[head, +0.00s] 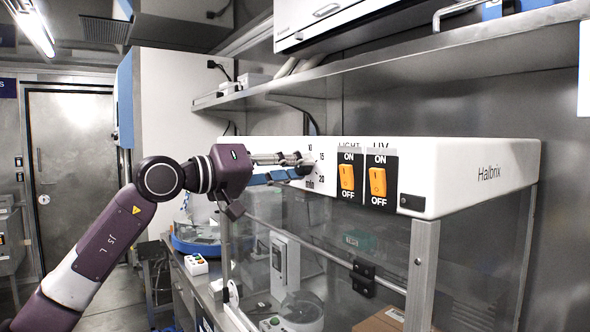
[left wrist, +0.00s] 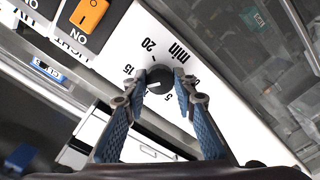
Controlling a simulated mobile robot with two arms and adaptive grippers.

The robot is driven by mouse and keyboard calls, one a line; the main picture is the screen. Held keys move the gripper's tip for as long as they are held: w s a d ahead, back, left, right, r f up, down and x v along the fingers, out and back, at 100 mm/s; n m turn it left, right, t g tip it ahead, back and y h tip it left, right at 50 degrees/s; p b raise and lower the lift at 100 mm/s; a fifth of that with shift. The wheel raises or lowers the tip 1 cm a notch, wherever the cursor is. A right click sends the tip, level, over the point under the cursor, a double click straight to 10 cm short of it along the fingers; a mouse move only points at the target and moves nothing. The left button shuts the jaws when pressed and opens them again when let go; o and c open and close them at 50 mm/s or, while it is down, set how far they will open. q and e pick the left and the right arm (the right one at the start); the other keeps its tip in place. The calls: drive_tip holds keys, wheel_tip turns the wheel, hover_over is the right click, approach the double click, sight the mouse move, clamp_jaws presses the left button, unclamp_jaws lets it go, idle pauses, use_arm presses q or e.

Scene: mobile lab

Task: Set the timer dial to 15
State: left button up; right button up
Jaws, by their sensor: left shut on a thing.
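The dark round timer dial (left wrist: 160,77) sits on the white front panel of the Halbrix cabinet (head: 460,170). In the left wrist view, the printed numbers 5, 15 and 20 and the word "min" show around it. My left gripper (head: 304,166) reaches the panel from the left in the head view. In the left wrist view, its two fingertips (left wrist: 159,80) are closed on opposite sides of the dial. A small pale mark shows on the dial face, but I cannot read its exact setting. The fingers partly cover the scale. My right gripper is not in view.
Right of the dial are the orange LIGHT switch (head: 347,177) and UV switch (head: 378,182). A clear cabinet front (head: 380,235) lies below the panel. A metal shelf (head: 430,55) runs overhead. Open floor lies at the left.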

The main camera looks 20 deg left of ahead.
use_arm(q)
drive_tip(key=shift+f+m, duration=0.15)
drive_tip(key=shift+m, duration=2.15)
drive_tip(key=o, duration=1.2)
drive_tip(key=shift+c, duration=0.2)
drive_tip(key=v, duration=1.2)
